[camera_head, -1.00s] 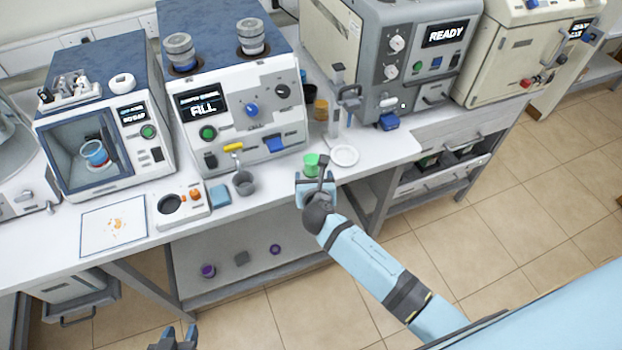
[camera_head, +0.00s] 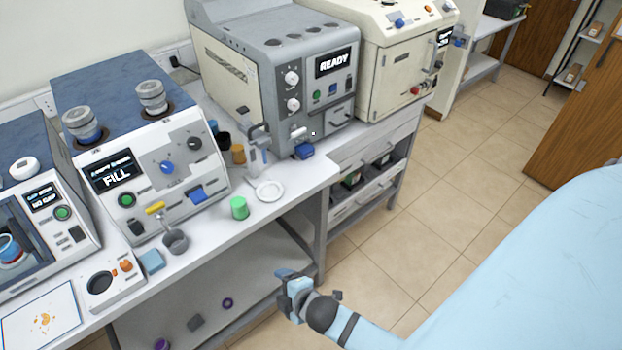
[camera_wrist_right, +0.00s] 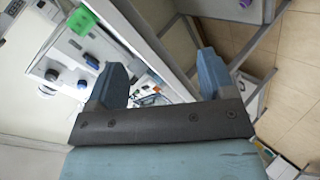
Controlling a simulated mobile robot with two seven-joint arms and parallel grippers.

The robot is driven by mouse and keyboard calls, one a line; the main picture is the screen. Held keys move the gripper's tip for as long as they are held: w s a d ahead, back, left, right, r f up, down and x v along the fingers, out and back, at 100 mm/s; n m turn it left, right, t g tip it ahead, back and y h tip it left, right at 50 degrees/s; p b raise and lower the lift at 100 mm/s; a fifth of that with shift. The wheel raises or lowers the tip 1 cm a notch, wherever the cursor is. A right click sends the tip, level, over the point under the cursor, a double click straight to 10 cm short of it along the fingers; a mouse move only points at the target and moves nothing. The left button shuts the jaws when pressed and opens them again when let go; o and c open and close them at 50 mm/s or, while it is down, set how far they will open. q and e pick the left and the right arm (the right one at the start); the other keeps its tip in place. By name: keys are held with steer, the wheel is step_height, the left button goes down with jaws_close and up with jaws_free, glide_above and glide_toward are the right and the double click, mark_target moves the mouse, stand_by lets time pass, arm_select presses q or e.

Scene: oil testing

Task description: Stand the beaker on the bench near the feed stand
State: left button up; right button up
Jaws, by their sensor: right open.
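A green beaker (camera_head: 239,208) stands upright on the white bench (camera_head: 215,240), near its front edge. It also shows at the upper left of the right wrist view (camera_wrist_right: 84,20). A small upright stand (camera_head: 258,150), possibly the feed stand, is behind it to the right, in front of the grey machine. A white round dish (camera_head: 268,191) lies between them, right of the beaker. My right gripper (camera_head: 284,286) is open and empty, in front of the bench and apart from the beaker. The right wrist view shows clear space between its fingers (camera_wrist_right: 150,75). My left gripper is out of view.
A grey cup (camera_head: 175,242) and a blue block (camera_head: 151,261) are left of the beaker. An amber jar (camera_head: 238,153) stands behind it. The FILL machine (camera_head: 135,160) and READY machine (camera_head: 290,80) line the back. A lower shelf (camera_head: 240,280) holds small items.

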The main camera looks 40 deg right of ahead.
steer(key=s+d+r+m+y, duration=0.1)
steer(key=s+m, duration=0.8)
steer(key=m, duration=0.3)
steer(key=shift+d+y, duration=0.15)
steer(key=shift+y, duration=0.15)
stand_by(0.5)
stand_by(0.8)
